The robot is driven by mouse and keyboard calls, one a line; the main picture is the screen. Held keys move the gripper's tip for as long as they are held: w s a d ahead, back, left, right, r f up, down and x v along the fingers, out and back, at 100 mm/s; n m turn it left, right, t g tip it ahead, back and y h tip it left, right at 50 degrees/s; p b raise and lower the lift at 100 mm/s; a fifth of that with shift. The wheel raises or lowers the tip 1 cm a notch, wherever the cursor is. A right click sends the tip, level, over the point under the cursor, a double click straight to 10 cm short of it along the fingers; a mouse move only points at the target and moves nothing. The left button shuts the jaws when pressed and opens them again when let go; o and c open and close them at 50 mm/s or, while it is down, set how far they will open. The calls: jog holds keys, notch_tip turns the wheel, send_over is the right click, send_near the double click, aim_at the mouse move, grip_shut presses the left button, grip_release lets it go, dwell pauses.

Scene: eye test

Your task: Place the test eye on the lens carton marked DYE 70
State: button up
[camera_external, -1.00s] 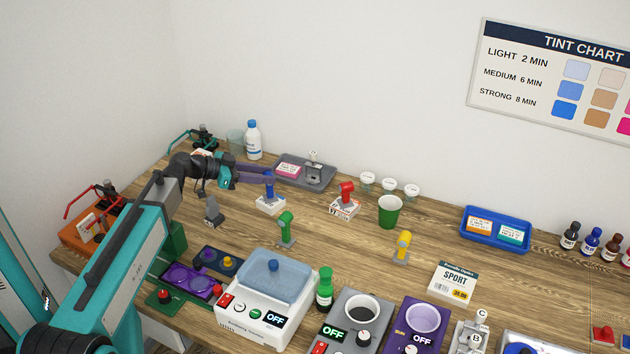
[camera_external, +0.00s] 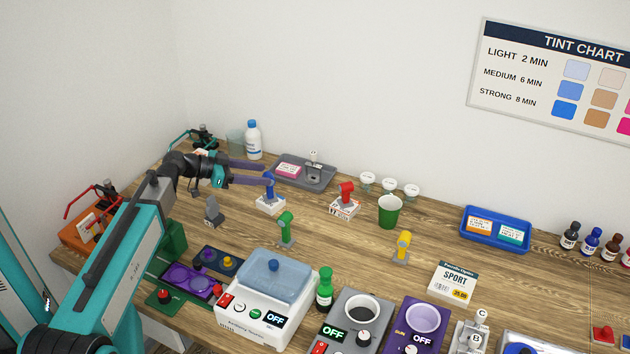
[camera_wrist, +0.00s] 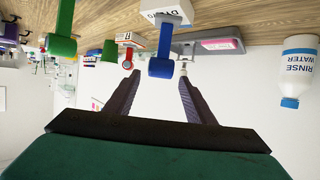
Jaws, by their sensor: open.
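A small pale, round-topped piece on a grey stand (camera_external: 314,168), which looks like the test eye, stands on the grey tray at the back. In the wrist view, which is upside down, a small pale tip (camera_wrist: 184,68) shows near the right finger.
The grey tray (camera_external: 325,183) also holds a pink-labelled box (camera_external: 289,170). A rinse water bottle (camera_external: 253,140) stands behind my gripper. A red piece (camera_external: 346,192) on another carton, a green piece (camera_external: 285,229) and a green cup (camera_external: 390,211) stand nearby. Bare wood shows between them.

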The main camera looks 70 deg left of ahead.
jog(key=b+v, duration=0.2)
jog(key=v, duration=0.8)
dwell(0.6)
